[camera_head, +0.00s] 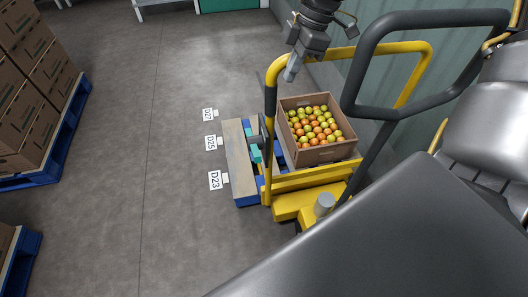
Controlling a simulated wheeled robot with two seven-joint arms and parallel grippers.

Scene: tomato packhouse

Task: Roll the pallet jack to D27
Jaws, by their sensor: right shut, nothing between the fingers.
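The yellow pallet jack (302,200) stands right of centre, with a dark loop handle (371,62) and a yellow and black rail. A pallet with a wooden board (238,158) and blue parts lies at its left side. An open carton (330,155) of red, orange and green tomatoes rests over it. Floor labels D23 (215,180), D25 (211,142) and a farther one that looks like D27 (208,114) run left of the pallet. My right gripper (291,74) is shut and empty, pointing down by the yellow rail; contact is unclear. My left gripper is not in view.
Stacked brown cartons (25,125) stand on a blue pallet (65,135) at the left. Another blue pallet (20,265) is at the lower left. Grey floor between them and the jack is clear. A greenish wall (350,80) rises behind the jack.

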